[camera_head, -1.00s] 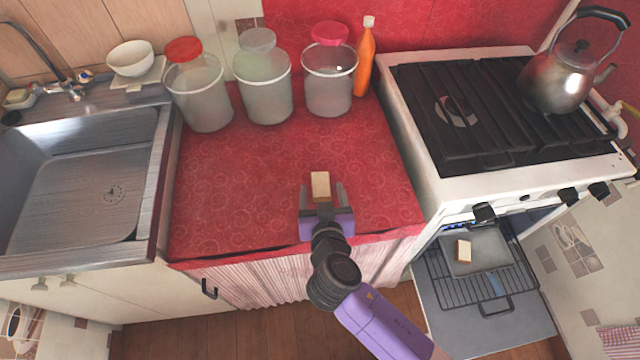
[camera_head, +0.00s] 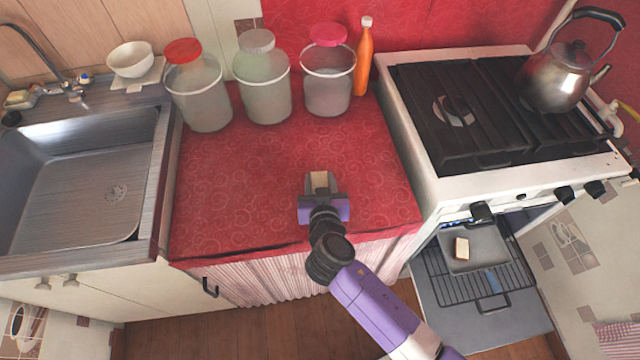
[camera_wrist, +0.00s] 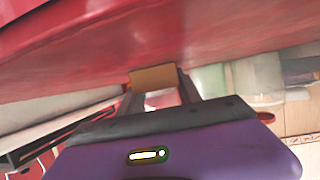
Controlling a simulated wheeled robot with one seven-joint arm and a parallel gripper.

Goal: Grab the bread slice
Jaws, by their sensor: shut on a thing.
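A tan bread slice (camera_head: 319,179) stands at the middle of the red counter, toward the front. My gripper (camera_head: 322,184) is shut on it, with a finger on each side. In the wrist view the bread slice (camera_wrist: 153,77) shows as a brown block between the fingertips of my gripper (camera_wrist: 160,86). Whether it still touches the counter I cannot tell. A second bread slice (camera_head: 462,248) lies on a grey tray (camera_head: 489,262) at the open oven.
Lidded jars (camera_head: 199,95) and an orange bottle (camera_head: 364,60) line the back of the red counter (camera_head: 250,185). A sink (camera_head: 75,190) is at left. A stove (camera_head: 480,110) with a kettle (camera_head: 556,78) is at right. The counter around my gripper is clear.

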